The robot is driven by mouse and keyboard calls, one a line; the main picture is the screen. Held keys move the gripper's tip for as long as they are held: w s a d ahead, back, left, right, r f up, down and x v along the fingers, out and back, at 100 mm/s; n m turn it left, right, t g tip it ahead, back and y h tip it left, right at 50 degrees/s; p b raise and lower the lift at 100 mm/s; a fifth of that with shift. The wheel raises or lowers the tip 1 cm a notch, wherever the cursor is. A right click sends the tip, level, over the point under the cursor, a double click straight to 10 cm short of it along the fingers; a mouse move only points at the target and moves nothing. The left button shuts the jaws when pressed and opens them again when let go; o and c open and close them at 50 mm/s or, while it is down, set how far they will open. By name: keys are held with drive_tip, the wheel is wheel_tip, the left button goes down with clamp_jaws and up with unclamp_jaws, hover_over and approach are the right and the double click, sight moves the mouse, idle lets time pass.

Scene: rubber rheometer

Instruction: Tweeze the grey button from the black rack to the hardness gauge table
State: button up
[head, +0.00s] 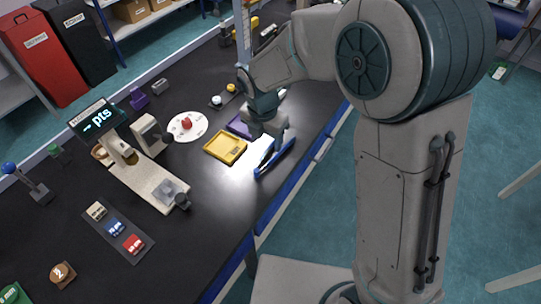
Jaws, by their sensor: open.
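A small dark rack (223,98) stands at the back of the black bench and carries a yellow button (231,87) and a pale grey one (216,100). The cream gauge stand (140,180) with a lit "pts" display (98,118) is at the left. A small grey block, perhaps its table (168,189), sits at the near end of its base. Blue tweezers (275,158) are at the bench's front edge, just below my gripper (270,143). My gripper is open and points down. I cannot tell whether the tweezers touch its fingers.
A yellow tray (225,147) and a white round plate with a red piece (187,127) lie between gripper and gauge. A grey strip with several labelled blocks (118,230) lies in front of the gauge. The bench's middle front is clear.

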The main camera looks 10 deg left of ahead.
sight(268, 155)
drive_tip(key=f+b, duration=0.3)
drive_tip(key=f, duration=0.2)
drive_tip(key=f+b, duration=0.2)
drive_tip(key=f, duration=0.1)
drive_tip(key=shift+w+d+f+b, duration=0.15)
drive_tip(key=shift+w+f+b, duration=0.05)
drive_tip(key=shift+w+b, duration=0.15)
drive_tip(key=c, duration=0.7)
wheel_tip(268, 155, up, 12)
drive_tip(key=p, duration=1)
drive_tip(key=shift+r, duration=0.1)
